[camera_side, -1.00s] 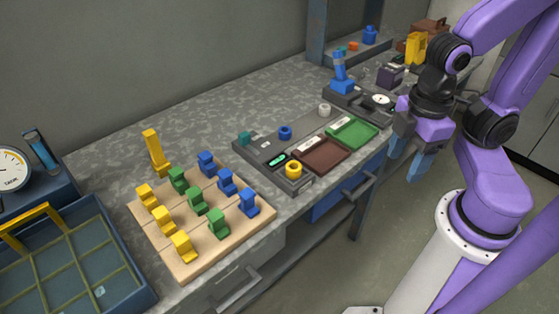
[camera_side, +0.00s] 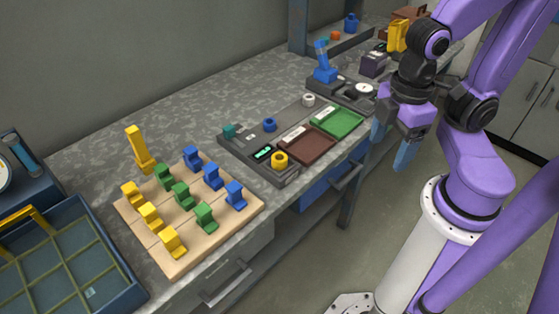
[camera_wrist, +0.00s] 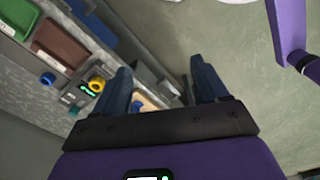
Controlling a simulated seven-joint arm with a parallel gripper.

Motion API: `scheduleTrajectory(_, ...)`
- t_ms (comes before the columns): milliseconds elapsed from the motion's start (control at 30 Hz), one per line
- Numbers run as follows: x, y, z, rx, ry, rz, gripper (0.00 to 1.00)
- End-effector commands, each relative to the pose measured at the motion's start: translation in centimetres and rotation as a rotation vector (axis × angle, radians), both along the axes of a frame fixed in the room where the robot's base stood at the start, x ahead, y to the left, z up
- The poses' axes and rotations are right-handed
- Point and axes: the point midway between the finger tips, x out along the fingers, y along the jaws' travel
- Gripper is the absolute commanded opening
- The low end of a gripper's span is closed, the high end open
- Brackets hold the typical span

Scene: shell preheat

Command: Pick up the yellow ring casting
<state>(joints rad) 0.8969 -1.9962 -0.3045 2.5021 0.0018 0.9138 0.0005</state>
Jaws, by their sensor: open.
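The yellow ring casting (camera_side: 280,160) sits at the front corner of a dark grey fixture (camera_side: 236,152) on the bench, beside a small green display. It also shows in the wrist view (camera_wrist: 97,85), left of my fingers. My gripper (camera_side: 392,146) is open and empty, with blue fingers pointing down. In the side view it hangs to the right of the ring, past the bench's front edge. In the wrist view my gripper (camera_wrist: 166,80) has its two fingers spread apart, with floor and the bench front between them.
A brown tray (camera_side: 308,146) and a green tray (camera_side: 337,122) lie right of the yellow ring. A wooden board (camera_side: 182,254) holds several coloured pieces at left.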

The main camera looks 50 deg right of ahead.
Motion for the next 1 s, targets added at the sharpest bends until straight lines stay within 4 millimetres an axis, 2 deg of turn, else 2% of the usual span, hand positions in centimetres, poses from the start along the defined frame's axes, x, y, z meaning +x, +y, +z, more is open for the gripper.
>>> scheduleTrajectory(167, 0.6, 0.3, 0.0, -0.001, 0.0, -0.001, 0.73)
scheduleTrajectory(267, 2.1, 1.0, 0.1, -0.004, 0.0, 0.001, 0.73)
scheduleTrajectory(633, 12.5, 3.5, 0.0, -0.019, 0.003, 0.034, 0.73)
scheduleTrajectory(800, 17.6, 3.5, -0.6, -0.024, 0.006, 0.05, 0.73)
scheduleTrajectory(1000, 22.8, 2.5, -1.6, -0.027, 0.01, 0.067, 0.73)
